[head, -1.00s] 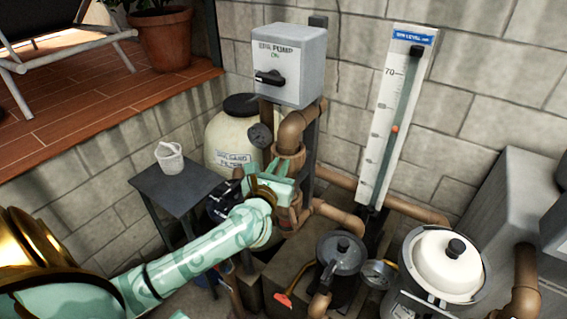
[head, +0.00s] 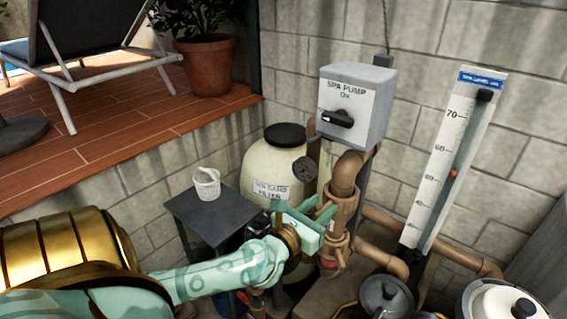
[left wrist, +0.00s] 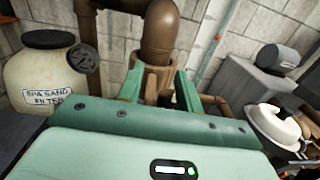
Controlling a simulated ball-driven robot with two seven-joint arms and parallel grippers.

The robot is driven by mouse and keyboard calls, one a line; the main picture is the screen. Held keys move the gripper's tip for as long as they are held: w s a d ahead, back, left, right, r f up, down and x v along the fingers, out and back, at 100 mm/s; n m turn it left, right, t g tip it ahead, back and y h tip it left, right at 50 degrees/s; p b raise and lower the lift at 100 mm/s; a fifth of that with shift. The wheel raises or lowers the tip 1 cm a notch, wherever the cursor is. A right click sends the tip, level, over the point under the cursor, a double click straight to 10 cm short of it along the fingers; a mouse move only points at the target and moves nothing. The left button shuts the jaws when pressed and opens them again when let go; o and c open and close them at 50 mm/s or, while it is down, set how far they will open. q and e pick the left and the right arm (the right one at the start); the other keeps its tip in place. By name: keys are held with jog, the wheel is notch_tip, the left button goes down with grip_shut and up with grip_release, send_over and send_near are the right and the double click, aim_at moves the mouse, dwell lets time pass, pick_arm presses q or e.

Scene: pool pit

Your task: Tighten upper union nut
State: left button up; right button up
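The brown upper union nut (head: 344,194) sits on the vertical pipe below the elbow, left of the level gauge. It also shows in the left wrist view (left wrist: 156,76), beyond and between my fingers. My left gripper (head: 314,216) is just left of the pipe in the head view. Its two green fingers are spread apart with nothing held between them; they also show in the left wrist view (left wrist: 160,88). I cannot tell whether a fingertip touches the nut. A lower fitting (head: 336,246) is partly hidden behind the gripper. My right gripper is not in view.
The grey pump box (head: 352,105) hangs above the elbow. A small dark table (head: 212,215) holds a white basket (head: 206,183). The level gauge (head: 455,155) is at the right.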

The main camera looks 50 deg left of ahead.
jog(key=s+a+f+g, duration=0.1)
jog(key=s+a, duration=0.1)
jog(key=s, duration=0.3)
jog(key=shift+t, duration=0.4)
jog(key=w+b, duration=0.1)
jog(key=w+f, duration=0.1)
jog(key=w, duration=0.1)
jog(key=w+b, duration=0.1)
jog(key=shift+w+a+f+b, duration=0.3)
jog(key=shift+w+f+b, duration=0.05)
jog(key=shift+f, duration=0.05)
pick_arm(q)
jog(key=s+a+y, duration=0.1)
jog(key=s+a, duration=0.2)
jog(key=s, duration=0.9)
jog(key=shift+s+f+n, duration=0.15)
jog(key=shift+s+n, duration=0.15)
jog(key=shift+s, duration=0.05)
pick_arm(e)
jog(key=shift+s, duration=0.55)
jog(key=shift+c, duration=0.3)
